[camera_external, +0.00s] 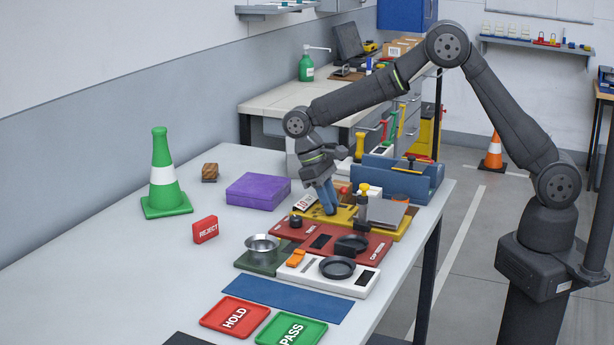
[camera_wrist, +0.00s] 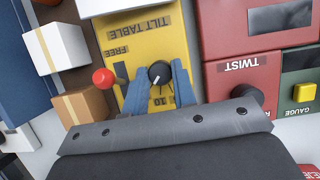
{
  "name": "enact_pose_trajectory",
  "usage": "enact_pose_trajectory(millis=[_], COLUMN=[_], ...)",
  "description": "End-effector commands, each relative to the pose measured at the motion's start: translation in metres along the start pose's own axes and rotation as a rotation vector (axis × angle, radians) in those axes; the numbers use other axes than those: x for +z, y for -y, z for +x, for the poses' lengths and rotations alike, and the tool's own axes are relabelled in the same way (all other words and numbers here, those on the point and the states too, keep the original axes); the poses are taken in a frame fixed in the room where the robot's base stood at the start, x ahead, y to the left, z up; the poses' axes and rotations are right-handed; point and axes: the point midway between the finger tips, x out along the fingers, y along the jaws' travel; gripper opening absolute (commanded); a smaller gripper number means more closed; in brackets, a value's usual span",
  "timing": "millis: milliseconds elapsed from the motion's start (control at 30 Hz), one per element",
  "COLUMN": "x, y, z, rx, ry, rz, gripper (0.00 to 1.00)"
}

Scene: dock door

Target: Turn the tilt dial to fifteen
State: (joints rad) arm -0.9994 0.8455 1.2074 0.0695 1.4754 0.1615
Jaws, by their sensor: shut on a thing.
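The tilt dial (camera_wrist: 160,73) is a small black knob with a white pointer mark on the yellow panel labelled TILT TABLE (camera_wrist: 148,32). Its pointer slants toward the scale numbers at the lower edge, near a printed 10; the exact reading is unclear. My gripper (camera_wrist: 161,78) has its blue fingers on either side of the dial and is shut on it. In the external view my gripper (camera_external: 328,206) points down onto the yellow panel (camera_external: 345,217), and the dial is hidden behind the fingers.
A red-tipped lever (camera_wrist: 104,76) marked FREE stands beside the dial. The red TWIST panel (camera_wrist: 231,80) with a black knob (camera_wrist: 246,93) lies close by. A purple box (camera_external: 258,191) and green cone (camera_external: 163,178) stand farther left.

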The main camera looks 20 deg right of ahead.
Motion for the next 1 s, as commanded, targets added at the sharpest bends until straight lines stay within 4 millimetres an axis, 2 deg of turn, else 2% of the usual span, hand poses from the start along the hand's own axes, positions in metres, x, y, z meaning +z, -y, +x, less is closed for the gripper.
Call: enact_pose_trajectory(millis=[67, 100, 200, 467, 633, 767, 1000], x=[0.000, 0.000, 0.000, 0.000, -0.001, -0.001, -0.001], y=[0.000, 0.000, 0.000, 0.000, 0.000, 0.000, 0.000], z=[0.001, 0.001, 0.001, 0.000, -0.012, -0.037, -0.096], rx=[0.001, 0.001, 0.001, 0.001, 0.000, 0.000, 0.000], ry=[0.002, 0.002, 0.002, 0.001, -0.002, -0.004, -0.004], rz=[0.000, 0.000, -0.001, -0.001, -0.001, -0.001, -0.001], gripper=[0.02, 0.29, 0.46, 0.46, 0.46, 0.46, 0.46])
